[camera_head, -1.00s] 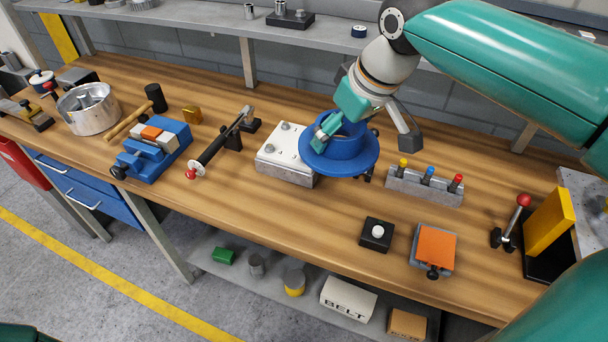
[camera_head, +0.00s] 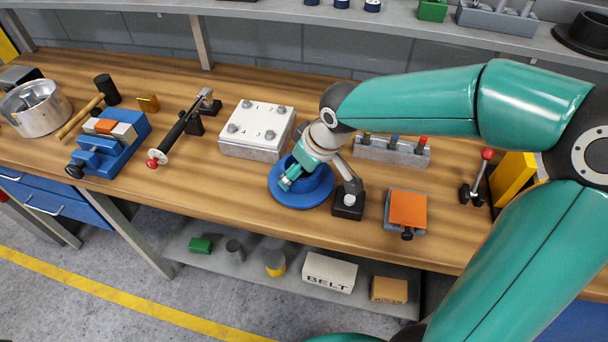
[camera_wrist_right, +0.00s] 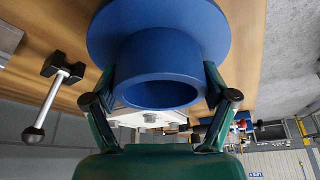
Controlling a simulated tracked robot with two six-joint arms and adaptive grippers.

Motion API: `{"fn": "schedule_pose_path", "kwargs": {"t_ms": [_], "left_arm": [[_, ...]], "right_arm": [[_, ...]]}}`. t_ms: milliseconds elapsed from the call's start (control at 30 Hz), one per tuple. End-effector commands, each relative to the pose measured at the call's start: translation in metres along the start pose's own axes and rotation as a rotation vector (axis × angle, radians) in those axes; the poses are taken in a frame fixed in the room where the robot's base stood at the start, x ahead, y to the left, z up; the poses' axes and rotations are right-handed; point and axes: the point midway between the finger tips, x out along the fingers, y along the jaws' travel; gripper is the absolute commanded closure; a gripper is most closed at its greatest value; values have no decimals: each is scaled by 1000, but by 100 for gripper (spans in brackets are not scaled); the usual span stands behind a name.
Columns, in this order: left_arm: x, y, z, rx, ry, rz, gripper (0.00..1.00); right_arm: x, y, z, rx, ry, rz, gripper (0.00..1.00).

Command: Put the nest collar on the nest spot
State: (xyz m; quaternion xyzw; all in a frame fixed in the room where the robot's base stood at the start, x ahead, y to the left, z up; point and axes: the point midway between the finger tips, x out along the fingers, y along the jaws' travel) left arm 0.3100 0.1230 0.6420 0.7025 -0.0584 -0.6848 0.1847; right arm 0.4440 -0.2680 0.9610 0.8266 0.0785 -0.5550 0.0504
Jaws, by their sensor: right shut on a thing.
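The nest collar, which I take to be the blue flanged ring (camera_head: 313,198), is in my right gripper (camera_head: 316,180) near the middle of the bench. In the right wrist view the collar (camera_wrist_right: 158,50) sits between the two fingers of the gripper (camera_wrist_right: 160,92). The flange is at or just above the wood; I cannot tell if it touches. No marked nest spot is visible; it may be hidden under the collar. My left gripper is not in view.
A white-topped block with several bolts (camera_head: 258,122) stands behind left of the collar. An orange-topped fixture (camera_head: 408,208) and a peg rack (camera_head: 392,152) stand further right.

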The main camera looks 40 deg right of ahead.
Motion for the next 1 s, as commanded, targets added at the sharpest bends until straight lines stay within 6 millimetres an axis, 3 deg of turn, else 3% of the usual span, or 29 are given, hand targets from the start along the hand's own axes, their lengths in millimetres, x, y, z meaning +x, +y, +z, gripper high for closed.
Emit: {"fn": "schedule_pose_path", "kwargs": {"t_ms": [133, 500, 533, 600, 1000], "left_arm": [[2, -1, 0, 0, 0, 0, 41], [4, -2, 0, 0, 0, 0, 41], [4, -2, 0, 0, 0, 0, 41], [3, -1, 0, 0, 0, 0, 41], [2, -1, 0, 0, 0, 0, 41]], "right_arm": [[18, 0, 8, 0, -2, 0, 62], [22, 0, 9, -1, 1, 0, 62], [23, 0, 9, -1, 0, 0, 14], [22, 0, 9, -1, 0, 0, 3], [20, 0, 8, -1, 0, 0, 0]]}}
